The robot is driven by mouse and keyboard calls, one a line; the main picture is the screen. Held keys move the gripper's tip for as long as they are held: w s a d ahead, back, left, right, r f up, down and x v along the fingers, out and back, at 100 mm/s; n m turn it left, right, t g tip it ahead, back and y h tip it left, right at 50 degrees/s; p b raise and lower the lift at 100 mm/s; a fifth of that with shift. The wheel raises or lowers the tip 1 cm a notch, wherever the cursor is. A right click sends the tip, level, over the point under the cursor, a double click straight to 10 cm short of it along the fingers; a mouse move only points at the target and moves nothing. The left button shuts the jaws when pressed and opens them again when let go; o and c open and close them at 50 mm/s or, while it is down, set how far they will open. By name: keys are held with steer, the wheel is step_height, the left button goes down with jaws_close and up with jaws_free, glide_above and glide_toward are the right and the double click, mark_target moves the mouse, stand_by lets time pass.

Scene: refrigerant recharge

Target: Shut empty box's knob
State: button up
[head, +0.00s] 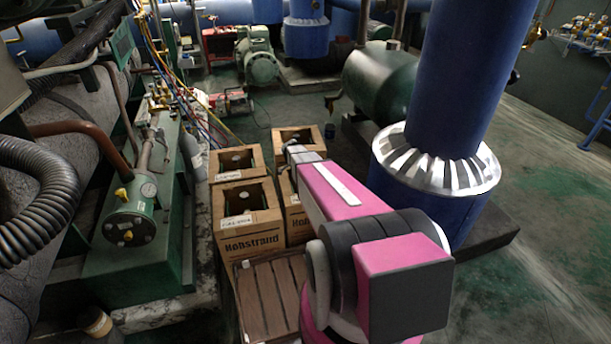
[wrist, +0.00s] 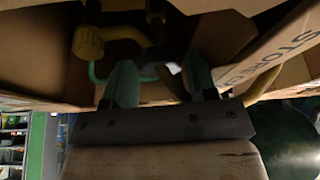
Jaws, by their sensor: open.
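In the wrist view my gripper (wrist: 161,76) is open, its two teal fingers reaching up into a cardboard box (wrist: 38,55). A small grey metal fitting shows between and beyond the fingers, and I cannot tell whether they touch it. A yellow knob (wrist: 88,42) on a yellow-green pipe is left of the fingers. In the head view several cardboard boxes stand together, among them the front left box (head: 251,228) and the back right box (head: 306,134). My pink arm reaches over the right-hand boxes, and my fingertips are hidden there. I cannot tell which box is the empty one.
A box flap (wrist: 276,62) with printed lettering slants close to the right finger. A wooden slatted crate (head: 268,292) sits in front of the boxes. A green machine (head: 140,262) stands left, and a thick blue pipe (head: 470,90) right. Floor is open at far right.

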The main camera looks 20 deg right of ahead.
steer(key=v, duration=1)
steer(key=shift+a+r, duration=0.2)
steer(key=shift+r, duration=0.15)
steer(key=s+a+r+n+y, duration=0.2)
steer(key=s+a+n, duration=0.3)
steer(key=s+n, duration=0.3)
steer(key=s+a+r+n+y, duration=0.2)
steer(key=s+a+n, duration=0.3)
steer(key=s, duration=1.1)
steer(key=r+n, duration=0.1)
steer(key=n, duration=0.2)
steer(key=shift+s+n, duration=0.4)
